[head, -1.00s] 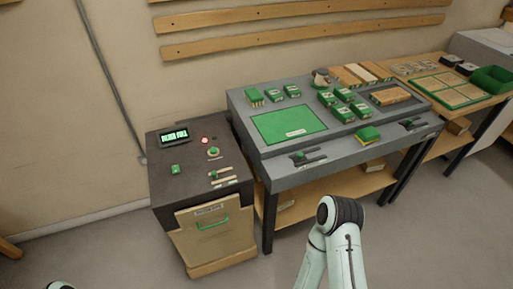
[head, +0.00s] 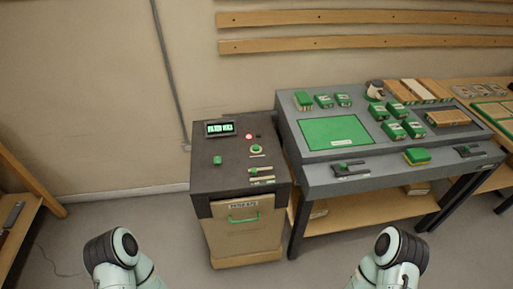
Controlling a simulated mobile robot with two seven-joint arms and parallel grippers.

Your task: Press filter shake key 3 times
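A dark-topped cabinet (head: 215,188) stands left of the grey bench, with controls on its top. A small screen (head: 220,128) shows green text too blurred to read surely. A small green key (head: 217,160) sits below the screen, raised and untouched. A red-lit round button (head: 249,137), a green knob (head: 256,149) and a green-handled slider (head: 253,171) are to its right. I cannot read which control is the filter shake key. Only links of my two arms show at the bottom edge, apart from the cabinet; neither gripper is in view.
The grey bench (head: 345,185) carries a green panel (head: 335,133), several green blocks and a green-and-yellow block (head: 417,156). The cabinet front has a green handle (head: 243,218). A wooden shelf unit (head: 20,205) is at far left. Floor in front of the cabinet is clear.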

